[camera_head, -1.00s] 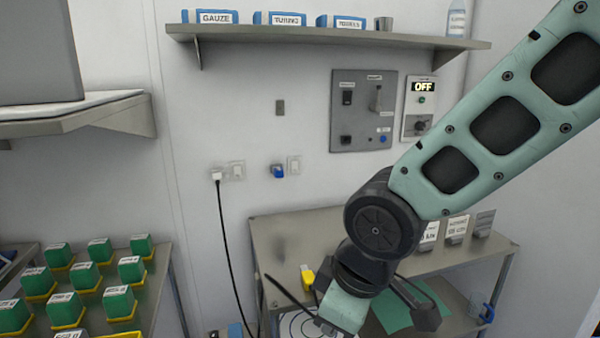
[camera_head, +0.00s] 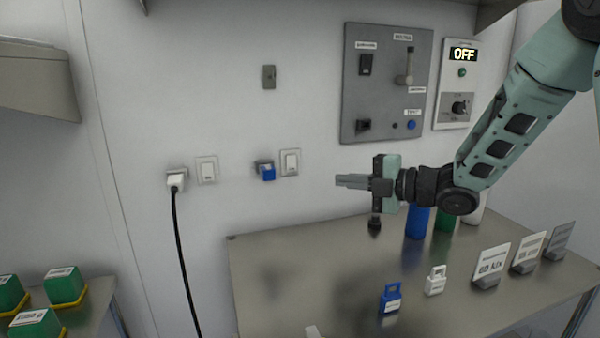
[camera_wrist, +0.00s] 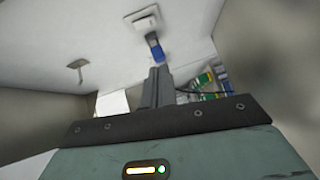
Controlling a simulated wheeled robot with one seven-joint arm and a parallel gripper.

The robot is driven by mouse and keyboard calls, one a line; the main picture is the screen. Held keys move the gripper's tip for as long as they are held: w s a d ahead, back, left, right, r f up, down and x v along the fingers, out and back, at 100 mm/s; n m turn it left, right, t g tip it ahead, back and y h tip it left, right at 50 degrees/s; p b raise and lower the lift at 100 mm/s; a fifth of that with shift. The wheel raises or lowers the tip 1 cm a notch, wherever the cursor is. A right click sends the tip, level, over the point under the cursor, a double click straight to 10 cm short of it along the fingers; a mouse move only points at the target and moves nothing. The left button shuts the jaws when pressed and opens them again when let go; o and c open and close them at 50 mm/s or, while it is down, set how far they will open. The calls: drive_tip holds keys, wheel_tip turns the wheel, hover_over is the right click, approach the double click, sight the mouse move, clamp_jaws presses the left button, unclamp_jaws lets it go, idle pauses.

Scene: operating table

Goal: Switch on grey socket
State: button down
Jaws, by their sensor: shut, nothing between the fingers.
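Two wall sockets sit side by side. The left socket (camera_head: 176,180) has a pale plug with a black cable, and a white rocker switch (camera_head: 207,169) is beside it. The right one holds a blue plug (camera_head: 267,172), with another white rocker switch (camera_head: 290,162) to its right. The wrist view shows my shut fingers (camera_wrist: 158,74) below a blue plug (camera_wrist: 155,47) and a white wall plate (camera_wrist: 145,19).
A grey control panel (camera_head: 386,85) and an OFF display box (camera_head: 460,85) are on the wall above my gripper.

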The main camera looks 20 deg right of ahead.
drive_tip(key=shift+w+d+r+n, duration=0.1)
drive_tip(key=shift+w+d+n, duration=0.1)
drive_tip(key=shift+d+n, duration=0.15)
drive_tip(key=p, duration=0.2)
approach(287, 170)
drive_tip(key=a+r+x, duration=0.1)
drive_tip(key=x, duration=0.4)
drive_tip(key=shift+w+d+f, duration=0.25)
drive_tip(key=shift+w+f, duration=0.1)
drive_tip(key=shift+f, duration=0.25)
